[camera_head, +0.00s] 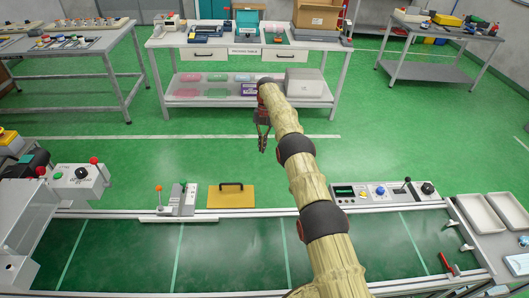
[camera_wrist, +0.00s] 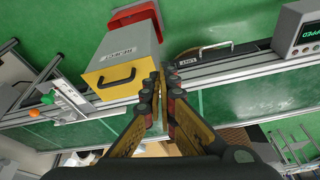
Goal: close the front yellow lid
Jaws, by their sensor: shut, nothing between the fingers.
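A yellow panel with a black handle (camera_head: 231,196) shows behind the conveyor's far rail in the head view. In the wrist view, a box marked REJECT (camera_wrist: 105,58) shows at upper left, with a black handle (camera_wrist: 118,78) on its near face and a yellow side. I cannot tell how far its lid stands open. My gripper (camera_head: 263,138) is shut and empty, held beyond the conveyor, to the right of the yellow panel in the head view. In the wrist view, my gripper's fingertips (camera_wrist: 161,88) appear just right of the box; contact is not clear.
The green conveyor (camera_head: 235,248) runs across the front. A button post (camera_head: 178,198) stands left of the panel, and a control box (camera_head: 380,192) stands at right. Green floor (camera_head: 190,150) is clear behind; a bench (camera_head: 245,42) stands farther back.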

